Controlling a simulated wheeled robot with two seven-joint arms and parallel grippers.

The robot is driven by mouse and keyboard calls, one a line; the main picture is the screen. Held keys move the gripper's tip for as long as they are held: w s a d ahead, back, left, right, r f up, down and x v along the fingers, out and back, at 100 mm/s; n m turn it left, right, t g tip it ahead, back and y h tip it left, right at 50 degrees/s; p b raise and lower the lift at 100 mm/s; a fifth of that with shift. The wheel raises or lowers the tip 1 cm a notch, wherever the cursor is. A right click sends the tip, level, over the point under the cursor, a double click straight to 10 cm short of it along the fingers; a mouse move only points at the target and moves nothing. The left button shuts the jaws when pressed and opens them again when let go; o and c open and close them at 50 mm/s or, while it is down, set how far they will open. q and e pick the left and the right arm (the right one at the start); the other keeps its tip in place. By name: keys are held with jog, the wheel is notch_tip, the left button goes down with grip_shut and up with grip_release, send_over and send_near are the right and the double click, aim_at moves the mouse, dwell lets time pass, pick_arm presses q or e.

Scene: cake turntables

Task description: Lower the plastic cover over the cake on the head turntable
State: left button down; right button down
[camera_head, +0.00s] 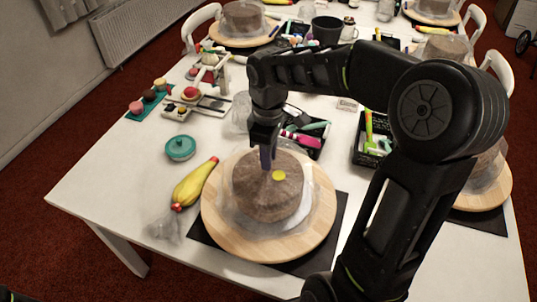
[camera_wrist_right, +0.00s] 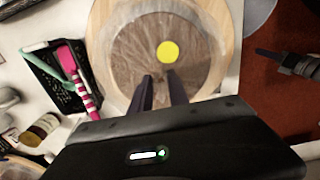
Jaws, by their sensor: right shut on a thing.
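The brown cake (camera_head: 262,199), with a yellow disc (camera_head: 278,175) on top, sits on the round wooden turntable (camera_head: 311,238) at the front of the table. Clear plastic cover (camera_head: 229,214) shows around the cake in the head view; I cannot tell whether its rim touches the wood. My right gripper (camera_head: 267,160) points down at the cake's top from behind. In the right wrist view its fingers (camera_wrist_right: 161,84) are close together in front of the cake (camera_wrist_right: 147,50), shut on the cover's top, which is hard to see. A dark gripper, seemingly my left one (camera_wrist_right: 275,58), shows at the right edge there.
Another covered cake board (camera_head: 496,196) is at right, partly behind my arm.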

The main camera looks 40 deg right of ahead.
jog(key=shift+f+b, duration=0.3)
jog(key=shift+f, duration=0.15)
dwell(0.3)
jog(key=c, duration=1.2)
grip_release()
jog(key=shift+o, duration=0.2)
jog(key=shift+r+p, duration=2.85)
jog(key=shift+r, duration=0.7)
